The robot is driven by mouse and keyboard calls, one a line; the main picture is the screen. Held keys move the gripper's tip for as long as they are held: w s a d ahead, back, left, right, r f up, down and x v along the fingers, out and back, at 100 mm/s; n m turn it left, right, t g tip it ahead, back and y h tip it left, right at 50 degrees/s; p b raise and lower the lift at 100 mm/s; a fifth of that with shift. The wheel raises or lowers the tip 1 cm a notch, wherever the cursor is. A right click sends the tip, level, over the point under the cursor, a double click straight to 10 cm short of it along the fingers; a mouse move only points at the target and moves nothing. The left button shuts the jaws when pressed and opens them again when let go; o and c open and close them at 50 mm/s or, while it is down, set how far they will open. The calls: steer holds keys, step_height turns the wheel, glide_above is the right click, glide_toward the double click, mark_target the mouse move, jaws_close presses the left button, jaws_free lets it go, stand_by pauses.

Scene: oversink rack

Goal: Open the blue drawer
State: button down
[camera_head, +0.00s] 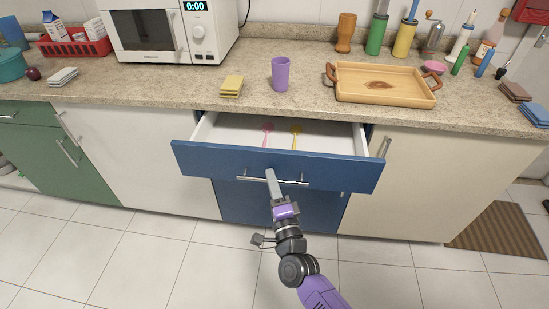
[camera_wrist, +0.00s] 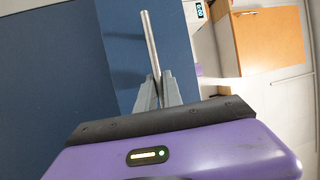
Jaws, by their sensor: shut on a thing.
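The blue drawer (camera_head: 218,164) is pulled out from the counter in the head view, its white inside showing. A pink utensil (camera_head: 267,130) and a yellow utensil (camera_head: 295,132) lie in it. A silver bar handle (camera_head: 250,180) runs along its front and shows in the wrist view (camera_wrist: 150,42). My gripper (camera_head: 271,177) is shut on the handle near its middle. In the wrist view the fingers (camera_wrist: 157,92) close around the bar. The fingertips are partly hidden in the head view.
The counter above holds a purple cup (camera_head: 281,74), yellow sponges (camera_head: 232,86), a wooden tray (camera_head: 383,84) and a microwave (camera_head: 160,30). Another blue front (camera_head: 240,203) is below the drawer. Tiled floor (camera_head: 180,260) in front is clear apart from a brown mat (camera_head: 500,234) at right.

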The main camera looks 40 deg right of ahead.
steer(key=s+a+p, duration=0.1)
steer(key=s+a, duration=1)
steer(key=a, duration=0.3)
steer(key=shift+s+a+p, duration=0.3)
steer(key=shift+s+a, duration=0.05)
steer(key=shift+a, duration=0.05)
steer(key=shift+f, duration=0.1)
steer(key=c, duration=1.8)
jaws_free()
steer(key=shift+o, duration=0.2)
steer(key=b+v, duration=0.1)
steer(key=v, duration=0.6)
steer(key=shift+s+a, duration=0.25)
steer(key=shift+s, duration=0.1)
steer(key=shift+f, duration=0.15)
